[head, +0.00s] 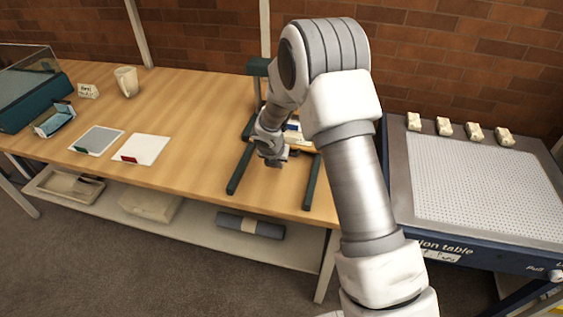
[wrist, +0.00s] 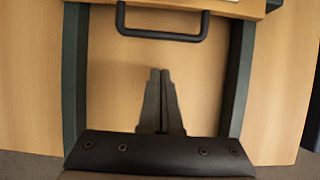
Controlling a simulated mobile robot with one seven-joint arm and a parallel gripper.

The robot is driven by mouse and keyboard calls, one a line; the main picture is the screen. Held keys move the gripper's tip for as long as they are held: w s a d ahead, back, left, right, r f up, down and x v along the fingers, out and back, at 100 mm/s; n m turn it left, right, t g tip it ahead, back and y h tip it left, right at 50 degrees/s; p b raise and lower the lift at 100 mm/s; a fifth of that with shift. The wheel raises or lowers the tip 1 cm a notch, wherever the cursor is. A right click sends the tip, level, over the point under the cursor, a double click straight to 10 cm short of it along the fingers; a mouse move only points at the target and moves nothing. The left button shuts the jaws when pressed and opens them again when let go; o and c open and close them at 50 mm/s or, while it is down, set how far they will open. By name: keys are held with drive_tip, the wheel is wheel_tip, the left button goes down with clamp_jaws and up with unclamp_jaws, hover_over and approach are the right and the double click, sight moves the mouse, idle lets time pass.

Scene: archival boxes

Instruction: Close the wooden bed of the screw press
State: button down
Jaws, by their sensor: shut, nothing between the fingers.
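The screw press (head: 257,67) stands on the wooden table, a dark green frame with two rails (head: 240,170) reaching toward the table's front edge. Its wooden bed (wrist: 240,6) shows at the top of the wrist view, between the rails, with a black bar handle (wrist: 161,36) on its front. My gripper (wrist: 160,72) is shut and empty, pointing at the handle from the front, with a gap in the picture between fingertips and bar. In the head view my gripper (head: 272,160) is low between the rails, and my arm hides much of the press and bed.
A light-topped suction table (head: 480,185) with several small cream blocks (head: 444,127) stands at the right. A mug (head: 126,82), a white card (head: 146,149) and a grey card (head: 98,140) are on the table at the left.

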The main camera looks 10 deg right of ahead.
drive_tip(key=s+p+v, duration=0.1)
drive_tip(key=p+v, duration=0.1)
drive_tip(key=v, duration=0.8)
drive_tip(key=s+d+r+m, duration=0.5)
drive_tip(key=s+r+m, duration=0.1)
drive_tip(key=r+m, duration=0.25)
drive_tip(key=s+d+r+m, duration=0.4)
drive_tip(key=s+r+m, duration=0.25)
drive_tip(key=r, duration=0.25)
drive_tip(key=s+r+m+y, duration=0.1)
drive_tip(key=s+r+m, duration=0.1)
drive_tip(key=s+m, duration=0.6)
drive_tip(key=s+r+m, duration=0.3)
drive_tip(key=s+m, duration=0.6)
drive_tip(key=s, duration=0.1)
drive_tip(key=shift+d+t+y, duration=0.2)
drive_tip(key=shift+t+y, duration=0.2)
